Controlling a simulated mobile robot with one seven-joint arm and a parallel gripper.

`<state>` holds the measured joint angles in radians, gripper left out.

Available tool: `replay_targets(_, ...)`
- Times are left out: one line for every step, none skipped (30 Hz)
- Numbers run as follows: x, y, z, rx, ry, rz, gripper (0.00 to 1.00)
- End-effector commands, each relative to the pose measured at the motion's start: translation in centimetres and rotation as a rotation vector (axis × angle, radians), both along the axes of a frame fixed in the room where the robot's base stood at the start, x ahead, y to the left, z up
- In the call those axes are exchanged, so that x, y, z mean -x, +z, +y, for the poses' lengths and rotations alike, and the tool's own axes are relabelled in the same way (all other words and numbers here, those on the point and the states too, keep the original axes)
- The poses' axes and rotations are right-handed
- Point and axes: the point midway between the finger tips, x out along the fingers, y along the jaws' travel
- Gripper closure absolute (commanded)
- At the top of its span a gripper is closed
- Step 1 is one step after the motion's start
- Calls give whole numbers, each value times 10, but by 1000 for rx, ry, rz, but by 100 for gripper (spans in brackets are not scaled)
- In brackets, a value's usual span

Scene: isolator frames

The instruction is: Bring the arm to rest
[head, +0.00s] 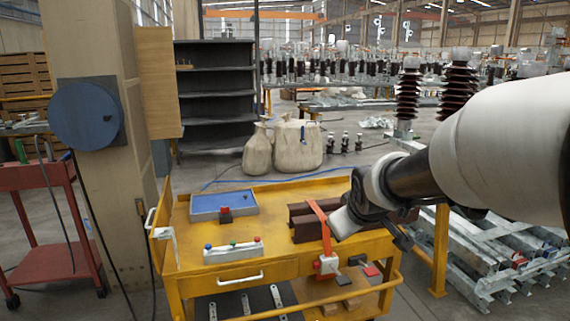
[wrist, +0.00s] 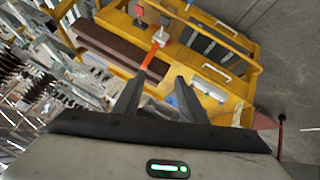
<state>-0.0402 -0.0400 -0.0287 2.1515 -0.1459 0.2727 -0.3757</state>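My gripper (wrist: 158,92) is open in the wrist view, its two dark fingers apart with nothing between them. In the head view my arm reaches in from the right and ends above the right part of the yellow cart (head: 285,202). The brown steel beam (head: 303,222) lies on the cart top, partly hidden by my arm. An orange strip (head: 318,222) crosses it and runs down to a red and white block (head: 327,264) at the cart's front edge. The strip also shows beyond my fingers in the wrist view (wrist: 150,57).
A blue tray (head: 205,214) with a red-topped dark block and a white button box (head: 233,252) are on the cart's left part. Galvanised steel frames (head: 490,262) stand right of the cart. A wooden post (head: 107,185) and a red trolley (head: 40,180) are at left.

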Motion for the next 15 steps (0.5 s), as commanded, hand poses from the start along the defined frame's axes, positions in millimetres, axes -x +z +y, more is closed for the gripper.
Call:
replay_targets(31,14,-3,-40,-49,16,62)
replay_targets(50,18,-4,-64,-78,34,62)
replay_targets(74,22,-4,-97,-117,58,62)
replay_targets(90,23,-5,-118,-143,75,62)
replay_targets(105,24,-5,-138,-168,88,62)
replay_targets(124,25,-4,-163,-197,109,62)
replay_targets(137,25,-4,-179,-216,121,62)
replay_targets(149,25,-4,-194,-234,133,62)
replay_targets(164,25,-3,-213,-258,148,62)
replay_targets(175,24,-2,-226,-273,160,62)
replay_targets(185,23,-2,-239,-289,169,62)
replay_targets(198,22,-1,-254,-308,183,62)
replay_targets(207,21,-1,-266,-323,192,62)
replay_targets(217,19,0,-276,-335,201,62)
replay_targets(229,17,1,-291,-355,214,62)
